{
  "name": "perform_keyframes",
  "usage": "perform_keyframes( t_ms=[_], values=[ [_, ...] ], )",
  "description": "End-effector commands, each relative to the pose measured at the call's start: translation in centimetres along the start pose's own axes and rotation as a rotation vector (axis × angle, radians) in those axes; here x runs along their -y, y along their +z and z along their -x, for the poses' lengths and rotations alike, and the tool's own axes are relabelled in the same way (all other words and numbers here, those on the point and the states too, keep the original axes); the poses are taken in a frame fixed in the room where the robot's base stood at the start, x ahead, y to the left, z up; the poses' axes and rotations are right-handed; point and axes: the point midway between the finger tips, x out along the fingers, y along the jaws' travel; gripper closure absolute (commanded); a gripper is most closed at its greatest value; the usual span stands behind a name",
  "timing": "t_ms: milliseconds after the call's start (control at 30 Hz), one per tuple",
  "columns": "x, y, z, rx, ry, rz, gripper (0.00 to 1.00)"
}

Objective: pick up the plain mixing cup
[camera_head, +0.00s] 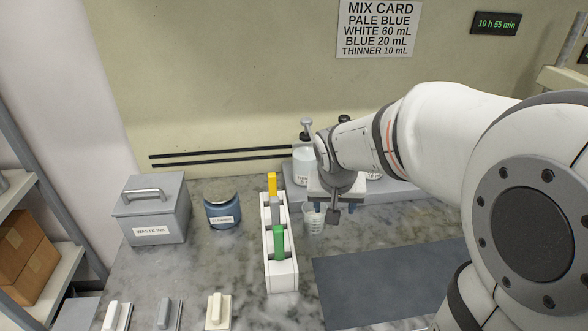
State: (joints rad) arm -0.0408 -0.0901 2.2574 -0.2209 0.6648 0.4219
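A small clear cup (314,224) with faint marks stands on the marble counter, just right of the white rack. It is the only cup I can make out as the mixing cup; its upper part is partly covered by my gripper. My gripper (332,209) points down over the counter, above and slightly right of the cup in the picture. Its two blue-grey fingers are spread apart with nothing seen between them. The left finger overlaps the cup in the picture; I cannot tell whether it touches.
A white rack (284,279) holds yellow, grey and green-handled pieces close left of the cup. Bottles, including a white one (303,168), stand on a grey shelf behind. A cleaner pot (223,212) and waste box (152,211) stand left. A dark mat (385,283) lies clear in front.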

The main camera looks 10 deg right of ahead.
Motion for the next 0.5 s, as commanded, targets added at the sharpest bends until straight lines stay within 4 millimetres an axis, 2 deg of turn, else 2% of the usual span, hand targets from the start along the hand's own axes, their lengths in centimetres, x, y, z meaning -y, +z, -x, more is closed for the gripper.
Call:
perform_keyframes(
  t_ms=[33, 233, 400, 500],
  values=[
    [0.6, -1.2, -1.7, 0.002, 0.007, -0.015, 0.39],
    [2.8, -5.3, -7.6, -0.020, 0.021, -0.087, 0.22],
    [4.5, -7.4, -12.3, -0.034, 0.019, -0.134, 0.08],
    [5.2, -8.1, -14.0, -0.039, 0.016, -0.150, 0.03]
  ],
)
